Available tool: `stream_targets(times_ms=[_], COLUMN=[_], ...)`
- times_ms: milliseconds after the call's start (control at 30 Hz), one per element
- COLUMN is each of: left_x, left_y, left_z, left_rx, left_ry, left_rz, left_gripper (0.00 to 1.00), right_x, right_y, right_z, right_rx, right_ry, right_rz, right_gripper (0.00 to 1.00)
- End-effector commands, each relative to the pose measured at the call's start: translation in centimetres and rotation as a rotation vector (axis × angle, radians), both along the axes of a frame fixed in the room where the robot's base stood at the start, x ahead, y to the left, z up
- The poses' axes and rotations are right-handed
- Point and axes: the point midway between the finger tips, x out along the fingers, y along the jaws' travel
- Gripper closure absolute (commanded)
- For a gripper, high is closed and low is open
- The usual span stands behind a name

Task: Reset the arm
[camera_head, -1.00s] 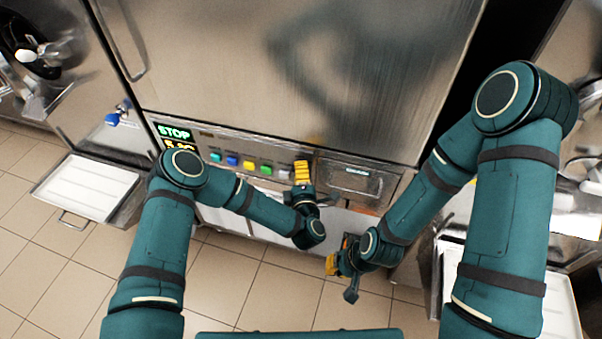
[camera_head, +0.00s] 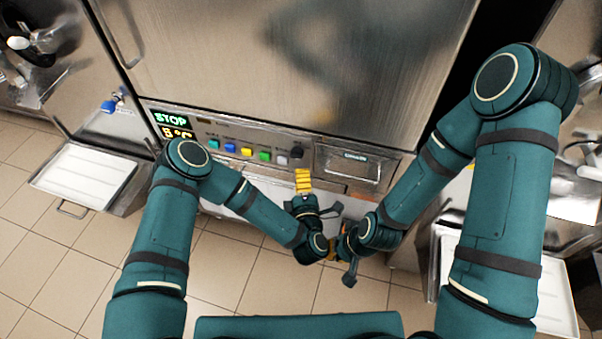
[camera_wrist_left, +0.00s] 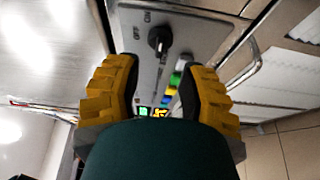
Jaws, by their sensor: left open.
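My left gripper (camera_head: 303,181) is in front of the machine's control panel, its yellow fingers pointing up at it. In the left wrist view the two yellow fingers (camera_wrist_left: 158,85) are spread apart with nothing between them. A black knob (camera_wrist_left: 158,40) marked ON and OFF lies beyond the fingertips, apart from them. The knob (camera_head: 297,150) also shows in the head view, just above the left gripper. My right gripper (camera_head: 338,256) hangs low beside the left wrist. Its yellow fingers are mostly hidden, so its opening cannot be judged.
The panel holds several coloured buttons (camera_head: 247,152) and a lit STOP display (camera_head: 171,119). A recessed handle (camera_head: 348,165) is right of the knob. White trays stand at left (camera_head: 84,174) and right (camera_head: 555,290). Tiled floor (camera_head: 240,275) is open below.

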Motion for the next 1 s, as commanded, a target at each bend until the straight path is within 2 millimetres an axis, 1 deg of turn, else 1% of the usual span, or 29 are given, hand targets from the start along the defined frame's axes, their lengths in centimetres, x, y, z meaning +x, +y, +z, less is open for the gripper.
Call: stream_targets(times_ms=[467, 567, 667, 767, 867, 967, 1000], left_x=[0.0, 0.2, 0.3, 0.0, -1.2, -3.2, -4.1], left_y=[0.0, -0.1, -0.3, -0.3, 0.4, 1.6, 2.3], left_z=[0.0, -0.1, -0.6, -1.7, -3.1, -4.5, -5.0], left_rx=[0.002, 0.031, 0.114, 0.248, 0.395, 0.534, 0.584], left_ry=[0.001, 0.022, 0.084, 0.188, 0.308, 0.433, 0.484], left_rz=[-0.002, -0.035, -0.128, -0.272, -0.426, -0.576, -0.636], left_gripper=[0.60, 0.60, 0.60, 0.60, 0.60, 0.60, 0.60], right_x=[0.0, 0.0, 0.0, 0.0, 0.0, 0.0, 0.0], right_y=[0.0, 0.0, 0.0, 0.0, 0.0, 0.0, 0.0], right_z=[0.0, 0.0, 0.0, 0.0, 0.0, 0.0, 0.0], right_rx=[0.000, 0.000, 0.000, 0.000, 0.000, 0.000, 0.000], right_ry=[0.000, 0.000, 0.000, 0.000, 0.000, 0.000, 0.000], right_rz=[0.000, 0.000, 0.000, 0.000, 0.000, 0.000, 0.000], right_gripper=[1.00, 1.00, 1.00, 1.00, 1.00, 1.00, 1.00])
